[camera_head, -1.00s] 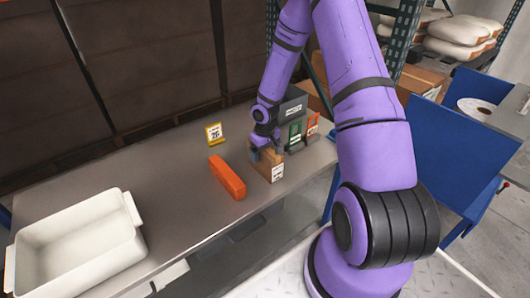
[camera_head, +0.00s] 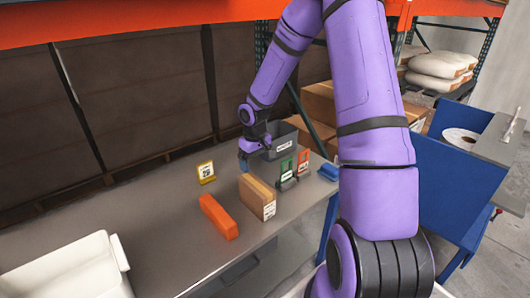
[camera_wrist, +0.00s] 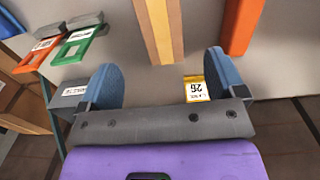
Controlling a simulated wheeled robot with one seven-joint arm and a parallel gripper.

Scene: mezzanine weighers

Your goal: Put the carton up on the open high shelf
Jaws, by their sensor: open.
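The brown carton (camera_head: 257,197) stands on the grey bench, with a white label on its near end. In the wrist view its top (camera_wrist: 160,30) shows at the upper edge, with a pale strip along it. My gripper (camera_head: 244,158) is open and empty, above and behind the carton's far end, apart from it. In the wrist view the blue fingertips (camera_wrist: 163,85) are spread wide with bare bench between them. An orange rack beam (camera_head: 130,20) crosses the top of the head view. I cannot tell which shelf level is open.
An orange block (camera_head: 219,217) lies left of the carton. A yellow sign (camera_head: 205,172) stands behind it. A grey bin (camera_head: 281,140), green holder (camera_head: 287,172) and orange holder (camera_head: 303,162) stand right. A white tub (camera_head: 70,272) is at front left.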

